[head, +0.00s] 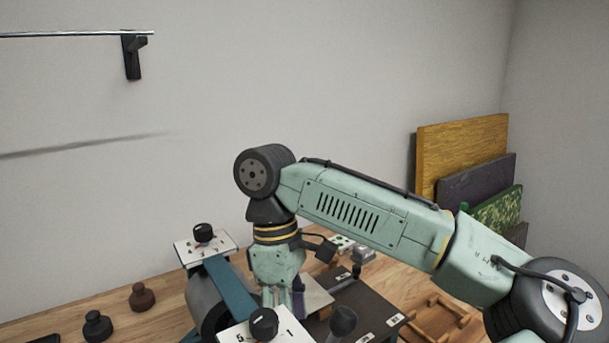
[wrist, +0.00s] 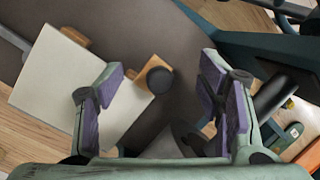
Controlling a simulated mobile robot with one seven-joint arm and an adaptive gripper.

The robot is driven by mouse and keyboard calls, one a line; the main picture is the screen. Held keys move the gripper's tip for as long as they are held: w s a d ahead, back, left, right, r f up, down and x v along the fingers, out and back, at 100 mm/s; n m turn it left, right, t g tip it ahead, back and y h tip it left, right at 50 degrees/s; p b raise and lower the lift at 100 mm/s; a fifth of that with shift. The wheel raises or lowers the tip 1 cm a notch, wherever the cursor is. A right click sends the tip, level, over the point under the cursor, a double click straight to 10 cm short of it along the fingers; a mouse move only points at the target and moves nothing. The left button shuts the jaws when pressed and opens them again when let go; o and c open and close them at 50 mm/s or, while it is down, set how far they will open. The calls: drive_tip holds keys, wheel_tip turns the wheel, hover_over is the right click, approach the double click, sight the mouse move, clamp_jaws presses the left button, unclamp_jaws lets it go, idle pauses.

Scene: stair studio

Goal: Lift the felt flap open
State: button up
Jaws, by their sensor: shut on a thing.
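My gripper (wrist: 161,70) points down at the table, its purple-padded fingers well apart in the wrist view. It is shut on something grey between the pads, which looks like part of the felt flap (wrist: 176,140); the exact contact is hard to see. A broad dark grey-brown surface spreads behind it, and I cannot tell whether it is the same felt. In the head view my gripper (head: 284,297) is low over the table, its tips partly hidden behind a white plate with a black knob.
A cream panel (wrist: 68,82) and a small wooden block (wrist: 152,72) with a black knob lie near my fingers. A teal bar (head: 232,287) runs close on the left. A dark board (head: 368,305) and a wooden tray (head: 440,318) lie on the right.

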drive_tip(key=shift+s+f, duration=0.15)
drive_tip(key=shift+f, duration=0.05)
drive_tip(key=shift+c, duration=0.2)
